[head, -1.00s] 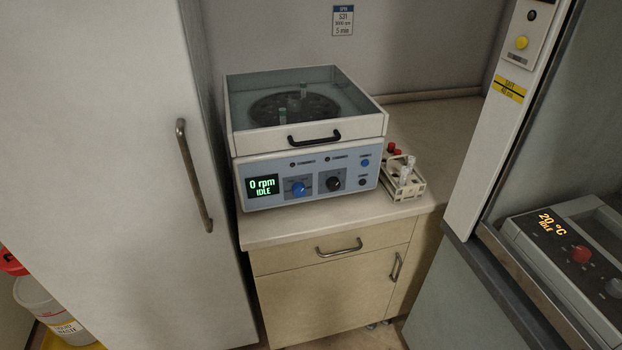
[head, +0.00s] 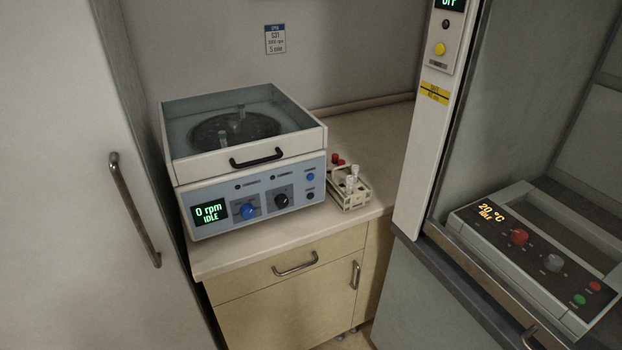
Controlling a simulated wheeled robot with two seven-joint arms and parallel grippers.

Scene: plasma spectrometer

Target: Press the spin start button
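The centrifuge (head: 244,168) stands on the counter, its clear lid shut and a black handle (head: 257,157) on its front. Tubes show in the rotor under the lid. Its display (head: 209,212) reads 0 rpm, IDLE. A blue knob (head: 248,211) and a black knob (head: 282,201) sit beside the display. At the panel's right are a small blue button (head: 310,177) and a small dark button (head: 310,195) below it; their labels are too small to read. Neither of my grippers is in view.
A rack with tubes (head: 350,187) and red caps (head: 337,159) are right of the centrifuge. A tall cabinet (head: 60,180) stands close at left. At right, a fume hood holds a heater (head: 535,250) reading 20 °C, IDLE. The counter (head: 385,135) is clear behind the rack.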

